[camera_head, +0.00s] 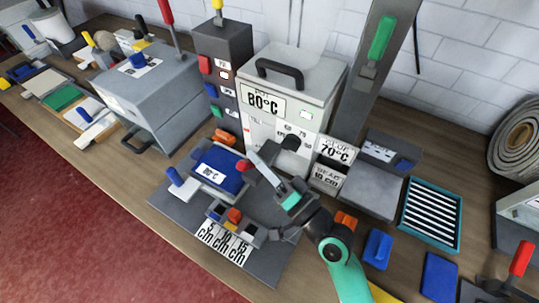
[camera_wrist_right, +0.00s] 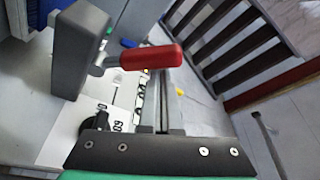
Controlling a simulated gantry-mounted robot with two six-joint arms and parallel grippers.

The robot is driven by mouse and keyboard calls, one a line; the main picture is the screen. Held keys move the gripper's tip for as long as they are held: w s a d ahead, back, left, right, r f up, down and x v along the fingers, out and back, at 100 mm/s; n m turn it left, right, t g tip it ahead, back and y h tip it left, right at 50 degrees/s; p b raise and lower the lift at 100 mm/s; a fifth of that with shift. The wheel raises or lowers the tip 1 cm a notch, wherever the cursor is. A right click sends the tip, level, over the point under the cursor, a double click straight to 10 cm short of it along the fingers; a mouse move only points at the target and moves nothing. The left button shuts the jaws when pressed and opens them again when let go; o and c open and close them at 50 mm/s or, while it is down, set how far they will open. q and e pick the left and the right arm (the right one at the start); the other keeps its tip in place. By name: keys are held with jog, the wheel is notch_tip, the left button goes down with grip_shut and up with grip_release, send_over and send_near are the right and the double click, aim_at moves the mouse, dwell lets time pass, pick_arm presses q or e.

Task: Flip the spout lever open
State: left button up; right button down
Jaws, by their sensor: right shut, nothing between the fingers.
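The heating pot (camera_head: 300,83), a grey box marked 80°C, stands at the back middle. The spout lever, with a red grip (camera_head: 243,166), sticks out low at its front. In the right wrist view the red grip (camera_wrist_right: 150,57) extends sideways from a dark grey block (camera_wrist_right: 80,45). My right gripper (camera_head: 257,158) is shut and empty, its fingers angled up and left close beside the red grip. In the wrist view the fingers run up toward the grip and partly overlap it; I cannot tell whether they touch. My left gripper is not in view.
A black dial (camera_head: 291,142) sits on the pot's front, above my right wrist. A blue pad (camera_head: 219,170) lies left of the gripper, and a grey slotted block with cm labels (camera_head: 224,240) is in front. A teal slatted tray (camera_head: 431,213) stands at right.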

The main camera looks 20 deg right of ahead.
jog(key=shift+s+a+f, duration=0.15)
jog(key=shift+f, duration=0.05)
dwell(0.5)
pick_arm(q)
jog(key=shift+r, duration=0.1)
pick_arm(e)
notch_tip(320, 180, up, 3)
jog(key=w+d+p, duration=0.2)
pick_arm(q)
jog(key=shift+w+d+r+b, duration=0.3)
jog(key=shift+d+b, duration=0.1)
jog(key=shift+b, duration=0.25)
pick_arm(e)
jog(key=v, duration=1)
jog(key=shift+d+f, duration=0.3)
jog(key=shift+d, duration=0.05)
jog(key=shift+w, duration=0.1)
